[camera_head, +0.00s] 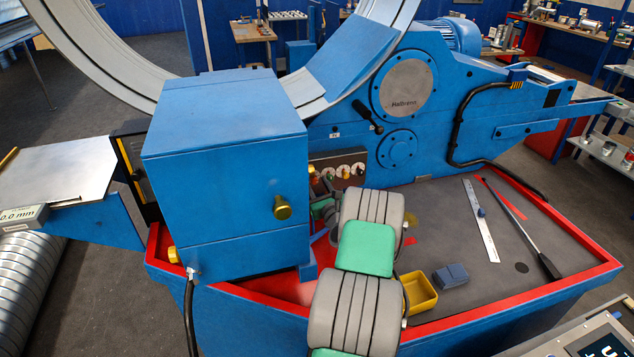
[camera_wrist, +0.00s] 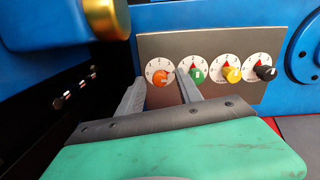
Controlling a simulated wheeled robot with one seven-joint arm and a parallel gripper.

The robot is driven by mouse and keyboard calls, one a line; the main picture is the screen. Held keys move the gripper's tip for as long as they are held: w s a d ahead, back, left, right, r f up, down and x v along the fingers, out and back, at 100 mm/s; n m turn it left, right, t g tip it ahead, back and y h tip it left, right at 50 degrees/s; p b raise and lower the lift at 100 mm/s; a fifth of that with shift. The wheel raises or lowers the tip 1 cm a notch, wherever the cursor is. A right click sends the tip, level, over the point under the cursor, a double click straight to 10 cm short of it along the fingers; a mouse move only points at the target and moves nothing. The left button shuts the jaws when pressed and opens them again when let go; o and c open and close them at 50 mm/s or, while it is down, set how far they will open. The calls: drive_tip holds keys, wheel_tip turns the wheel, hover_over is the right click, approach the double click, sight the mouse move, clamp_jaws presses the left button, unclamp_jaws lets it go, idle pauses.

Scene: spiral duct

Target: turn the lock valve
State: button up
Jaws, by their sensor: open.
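A grey valve panel (camera_wrist: 215,48) with several coloured knobs on white numbered dials is ahead in the wrist view. From left to right the knobs are orange (camera_wrist: 160,78), green (camera_wrist: 196,76), yellow (camera_wrist: 232,74) and black (camera_wrist: 265,72). I cannot read which one is the lock valve. In the head view the panel (camera_head: 338,166) is partly hidden behind the blue box and my arm. My gripper (camera_wrist: 161,76) is open and empty, its two fingers pointing at the panel. The orange knob shows between the fingertips; contact cannot be made out.
A blue box (camera_head: 222,150) with a brass knob (camera_head: 282,208) stands close to the left of my gripper; the knob overhangs at upper left in the wrist view. A yellow bin (camera_head: 420,292), dark blue block (camera_head: 452,275) and steel ruler (camera_head: 481,222) lie on the red-rimmed tray.

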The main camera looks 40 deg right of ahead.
drive_tip(key=shift+w+d, duration=0.1)
drive_tip(key=shift+w, duration=0.25)
drive_tip(key=shift+c, duration=0.2)
clamp_jaws()
